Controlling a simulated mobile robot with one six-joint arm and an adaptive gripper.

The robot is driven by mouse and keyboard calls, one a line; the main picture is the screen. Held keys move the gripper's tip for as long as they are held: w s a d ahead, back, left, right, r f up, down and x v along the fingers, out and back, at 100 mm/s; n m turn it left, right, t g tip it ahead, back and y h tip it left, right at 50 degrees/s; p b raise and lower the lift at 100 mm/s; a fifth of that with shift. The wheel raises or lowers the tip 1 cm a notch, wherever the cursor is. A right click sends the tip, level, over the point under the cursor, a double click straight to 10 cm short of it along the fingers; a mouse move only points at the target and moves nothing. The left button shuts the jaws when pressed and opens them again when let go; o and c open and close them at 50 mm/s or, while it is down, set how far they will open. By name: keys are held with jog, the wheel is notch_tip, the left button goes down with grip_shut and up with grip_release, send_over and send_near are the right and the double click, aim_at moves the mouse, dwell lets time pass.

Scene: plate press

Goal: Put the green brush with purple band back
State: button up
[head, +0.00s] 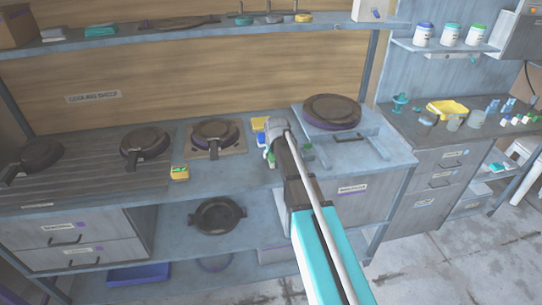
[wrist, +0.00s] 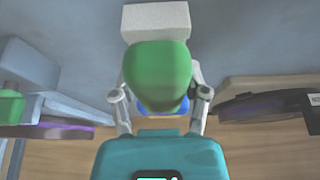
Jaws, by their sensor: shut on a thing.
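In the wrist view, my gripper (wrist: 160,100) has its fingers closed on either side of a rounded green thing (wrist: 157,72), which looks like the green brush. A purple band on it cannot be made out. A blue part shows just below it, and a pale block (wrist: 156,20) lies right beyond it. In the head view, my gripper (head: 268,150) is over the counter between the small burner and the press, and my arm hides most of what it holds. A bit of green (head: 271,159) shows at its tip.
A yellow-and-blue item (head: 260,125) stands close behind my gripper. A round plate press (head: 332,111) is to the right, and a pan (head: 215,133) on a burner to the left. A yellow-green sponge-like block (head: 179,173) sits at the counter's front edge. A shelf (head: 180,39) runs above.

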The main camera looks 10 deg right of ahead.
jog(key=shift+f, duration=0.1)
jog(key=o, duration=1)
jog(key=p+v, duration=1.1)
jog(key=v, duration=0.1)
dwell(0.9)
jog(key=s+g, duration=0.1)
jog(key=s, duration=0.7)
jog(key=s+g, duration=0.2)
jog(key=s, duration=0.6)
jog(key=s+f+g, duration=0.1)
jog(key=s, duration=0.7)
jog(key=shift+s+a, duration=0.25)
jog(key=shift+s, duration=0.05)
